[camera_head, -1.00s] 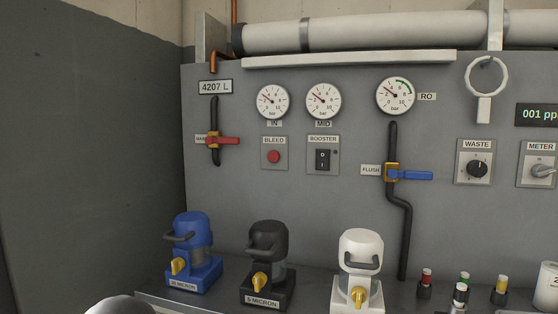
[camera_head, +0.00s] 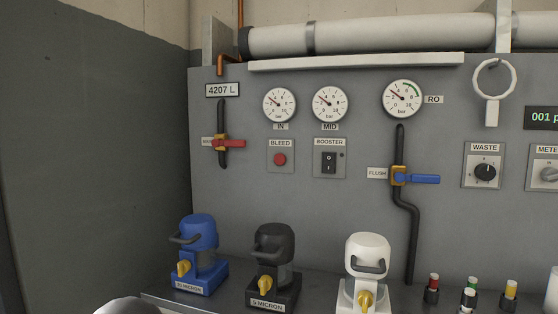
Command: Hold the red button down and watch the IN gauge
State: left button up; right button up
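The red button (camera_head: 280,159) sits on a small plate labelled BLEED on the grey panel, and nothing touches it. The IN gauge (camera_head: 279,104) is a round white dial in bar, directly above the BLEED plate. Its needle points to the upper left, at the low part of the scale; the exact reading is too small to tell. Neither of my grippers shows in the head view.
The MID gauge (camera_head: 330,103) and booster switch (camera_head: 329,161) are right of the IN gauge and button. A red-handled valve (camera_head: 231,143) is to the left. Blue (camera_head: 199,252), black (camera_head: 273,265) and white (camera_head: 367,272) filter housings stand on the ledge below.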

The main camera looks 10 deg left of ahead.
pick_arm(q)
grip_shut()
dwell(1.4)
